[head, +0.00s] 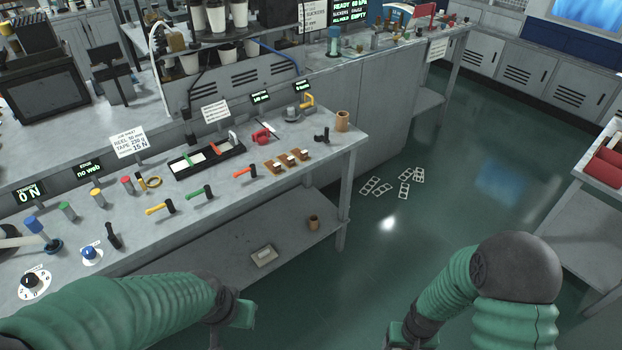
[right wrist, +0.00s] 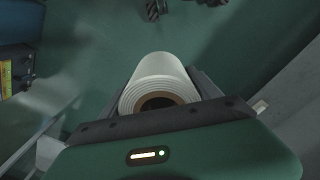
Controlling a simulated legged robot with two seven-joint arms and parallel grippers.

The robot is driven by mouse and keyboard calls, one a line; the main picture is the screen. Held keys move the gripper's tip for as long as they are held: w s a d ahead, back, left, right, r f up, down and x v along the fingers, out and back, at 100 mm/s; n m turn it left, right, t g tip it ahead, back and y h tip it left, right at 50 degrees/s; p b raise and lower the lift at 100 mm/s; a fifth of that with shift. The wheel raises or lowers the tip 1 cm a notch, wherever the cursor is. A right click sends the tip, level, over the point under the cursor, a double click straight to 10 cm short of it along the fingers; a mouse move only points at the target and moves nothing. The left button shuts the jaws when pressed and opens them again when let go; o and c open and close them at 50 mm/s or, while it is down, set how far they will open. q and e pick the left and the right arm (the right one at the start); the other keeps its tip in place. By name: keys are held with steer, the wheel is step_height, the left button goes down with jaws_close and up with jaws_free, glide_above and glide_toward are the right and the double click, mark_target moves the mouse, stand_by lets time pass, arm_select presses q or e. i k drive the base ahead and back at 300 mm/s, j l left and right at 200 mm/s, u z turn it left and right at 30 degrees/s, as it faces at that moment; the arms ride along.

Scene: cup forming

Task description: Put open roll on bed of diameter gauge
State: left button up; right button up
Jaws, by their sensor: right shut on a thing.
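A white roll (right wrist: 158,78) with a brown core is held between the fingers of my right gripper (right wrist: 165,95) in the right wrist view. Its open end faces the camera. In the head view my right gripper (head: 402,337) is at the bottom edge, over the floor and away from the bench; the roll is not visible there. My left gripper (head: 240,314) is in front of the bench, and its fingers are not clear enough to judge. I cannot tell for certain which bench item is the diameter gauge.
The grey bench (head: 225,215) carries several coloured handles, a black tray (head: 206,157) with white strips, small brown blocks (head: 287,161) and a brown cup (head: 342,121). Its lower shelf holds another brown cup (head: 313,222). White cut-out sheets (head: 376,187) lie on the open green floor. Another table (head: 575,215) stands at right.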

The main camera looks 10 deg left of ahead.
mark_target(249, 128)
steer(key=i+u, duration=0.1)
steer(key=u, duration=0.3)
steer(key=i+l+u, duration=0.1)
steer(key=u, duration=0.3)
steer(key=i+l+u, duration=0.1)
steer(key=u, duration=0.3)
steer(key=i+l+u, duration=0.1)
steer(key=u, duration=0.3)
steer(key=l+u, duration=0.2)
steer(key=u, duration=0.25)
steer(key=i+l, duration=0.05)
